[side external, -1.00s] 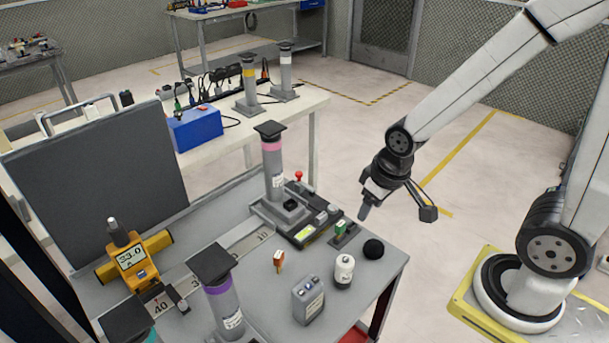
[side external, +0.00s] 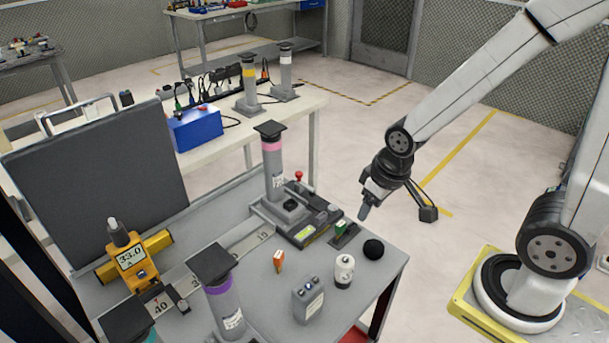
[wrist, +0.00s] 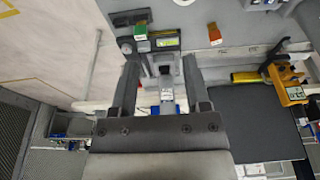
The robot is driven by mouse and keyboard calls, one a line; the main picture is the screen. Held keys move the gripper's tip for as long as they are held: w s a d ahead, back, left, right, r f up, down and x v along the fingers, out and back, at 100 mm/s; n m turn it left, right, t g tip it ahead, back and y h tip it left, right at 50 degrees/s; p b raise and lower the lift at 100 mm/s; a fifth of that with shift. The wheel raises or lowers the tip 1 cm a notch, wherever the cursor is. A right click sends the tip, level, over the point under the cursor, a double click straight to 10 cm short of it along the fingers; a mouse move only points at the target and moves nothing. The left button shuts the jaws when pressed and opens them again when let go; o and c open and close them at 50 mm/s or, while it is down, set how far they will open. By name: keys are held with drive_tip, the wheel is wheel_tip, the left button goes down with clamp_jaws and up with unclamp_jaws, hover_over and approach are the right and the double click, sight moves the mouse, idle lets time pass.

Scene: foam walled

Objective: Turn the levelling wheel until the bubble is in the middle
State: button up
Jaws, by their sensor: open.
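A dark levelling unit (side external: 300,222) sits at the back right of the grey bench. A yellow-green bubble vial (side external: 306,232) is set in its near side and also shows in the wrist view (wrist: 166,43). The bubble is too small to place. Small grey knobs stand beside the vial; I cannot tell which is the levelling wheel. A grey post with a pink band (side external: 271,165) rises from the unit. My gripper (side external: 364,212) hangs to the right of the unit, apart from it. In the wrist view its fingers (wrist: 161,64) are open and empty, with the unit beyond them.
A green block on a dark base (side external: 342,230), a black ball (side external: 373,249), a white cylinder (side external: 344,271), an orange piece (side external: 279,261) and a grey box (side external: 308,299) stand nearby. A purple-banded post (side external: 222,298) and a yellow gauge (side external: 133,263) stand left.

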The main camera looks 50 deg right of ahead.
drive_tip(key=shift+o, duration=0.3)
drive_tip(key=shift+o, duration=0.9)
drive_tip(key=n+g+h, duration=0.2)
drive_tip(key=n+h, duration=0.3)
drive_tip(key=n, duration=1.4)
approach(333, 207)
drive_tip(key=shift+w+d+f, duration=0.2)
drive_tip(key=shift+d, duration=0.1)
drive_tip(key=shift+f, duration=0.1)
drive_tip(key=shift+x, duration=3.75)
drive_tip(key=shift+s+a+f, duration=0.1)
drive_tip(key=shift+s, duration=0.05)
